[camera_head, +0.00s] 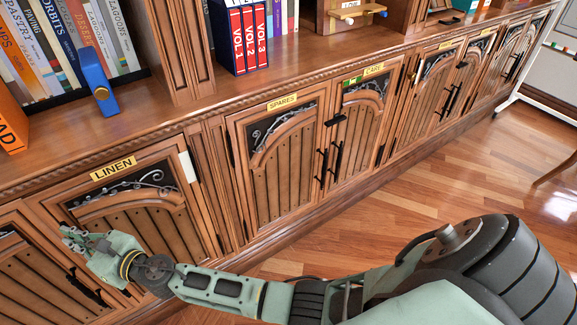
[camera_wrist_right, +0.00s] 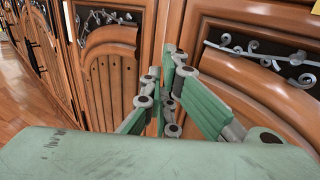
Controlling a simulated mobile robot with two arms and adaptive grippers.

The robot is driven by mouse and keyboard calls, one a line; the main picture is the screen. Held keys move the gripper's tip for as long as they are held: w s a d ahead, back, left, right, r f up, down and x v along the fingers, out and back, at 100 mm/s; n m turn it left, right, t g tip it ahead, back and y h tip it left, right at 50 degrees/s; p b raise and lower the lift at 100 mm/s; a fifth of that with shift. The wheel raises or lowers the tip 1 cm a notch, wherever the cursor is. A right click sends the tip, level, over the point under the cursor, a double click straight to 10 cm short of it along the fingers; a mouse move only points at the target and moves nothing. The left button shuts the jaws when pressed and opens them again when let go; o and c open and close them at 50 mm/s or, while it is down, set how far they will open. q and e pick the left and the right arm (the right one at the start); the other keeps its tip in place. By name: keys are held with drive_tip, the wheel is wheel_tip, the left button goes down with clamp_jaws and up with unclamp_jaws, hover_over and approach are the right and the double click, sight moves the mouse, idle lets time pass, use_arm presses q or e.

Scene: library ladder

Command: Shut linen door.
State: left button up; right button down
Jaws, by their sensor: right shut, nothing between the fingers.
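The linen door (camera_head: 150,212) is a brown panelled cabinet door with dark scroll ironwork, under a yellow LINEN label (camera_head: 113,168) in the head view. I cannot tell whether it stands slightly ajar or flush. My right gripper (camera_head: 68,236) is green and grey, shut and empty, at the left edge of the linen door and in front of part of it. I cannot tell if it touches the door. In the wrist view the right gripper's fingers (camera_wrist_right: 168,62) point at arched door panels, hiding part of them. My left gripper is not in view.
The spares door (camera_head: 285,160) and the care door (camera_head: 362,130) lie to the right, with black handles. Black handles (camera_head: 85,288) show below my gripper. Books and a blue bookend (camera_head: 95,80) stand on the counter above. The wooden floor (camera_head: 430,180) at right is open.

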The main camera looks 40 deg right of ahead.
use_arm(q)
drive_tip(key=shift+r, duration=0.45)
use_arm(e)
drive_tip(key=shift+w+r+m+h, duration=0.15)
drive_tip(key=shift+w+m+h, duration=0.2)
drive_tip(key=shift+w, duration=0.3)
